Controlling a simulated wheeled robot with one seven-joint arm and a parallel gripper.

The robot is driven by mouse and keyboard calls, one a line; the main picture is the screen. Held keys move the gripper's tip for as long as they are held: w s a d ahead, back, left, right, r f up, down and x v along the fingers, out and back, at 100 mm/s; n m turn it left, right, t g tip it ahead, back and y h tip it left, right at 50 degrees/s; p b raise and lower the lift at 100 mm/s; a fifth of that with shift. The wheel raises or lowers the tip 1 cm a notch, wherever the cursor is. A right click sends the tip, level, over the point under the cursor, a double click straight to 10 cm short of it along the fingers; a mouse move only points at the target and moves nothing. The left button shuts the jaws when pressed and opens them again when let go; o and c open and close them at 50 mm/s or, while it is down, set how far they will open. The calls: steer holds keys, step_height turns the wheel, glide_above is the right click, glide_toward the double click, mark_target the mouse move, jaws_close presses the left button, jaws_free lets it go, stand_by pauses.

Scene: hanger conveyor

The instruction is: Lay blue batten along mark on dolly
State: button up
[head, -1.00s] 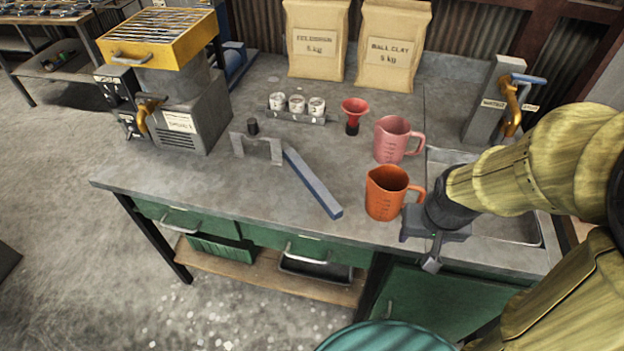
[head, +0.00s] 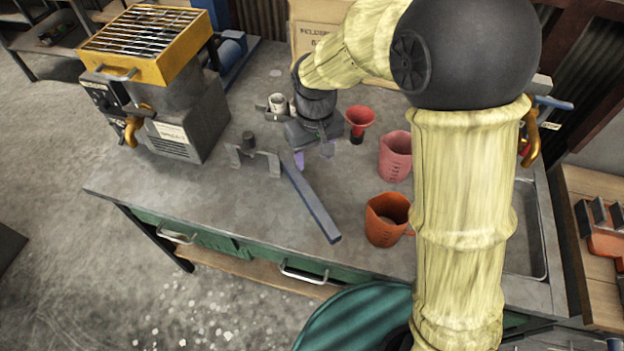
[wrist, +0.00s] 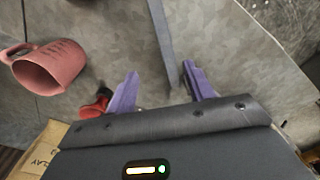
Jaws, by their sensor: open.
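The blue batten (head: 312,203) lies flat on the grey workbench, slanting from beside a small grey bracket down to near the bench's front edge. My gripper (head: 313,157) is open and empty, with its purple fingers pointing down at the batten's far end. In the wrist view the batten (wrist: 164,40) runs between the two spread fingers, nearer the right one; I cannot tell how far above it they are. I cannot make out a dolly or a mark in these views.
The grey bracket (head: 252,163) with a black knob stands left of the batten. An orange jug (head: 384,222), a pink jug (head: 394,157) and a red funnel (head: 358,119) stand to the right. A yellow-topped machine (head: 165,90) fills the bench's left end. The front left bench top is clear.

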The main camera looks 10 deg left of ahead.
steer(key=shift+w+a+r+n, duration=0.15)
steer(key=shift+a+n, duration=0.15)
steer(key=shift+a, duration=0.55)
steer(key=p, duration=0.2)
glide_above(309, 195)
step_height(309, 195, down, 12)
steer(key=shift+w+a+f, duration=0.1)
steer(key=shift+f, duration=0.05)
steer(key=shift+f+p, duration=0.5)
steer(key=shift+f, duration=2.1)
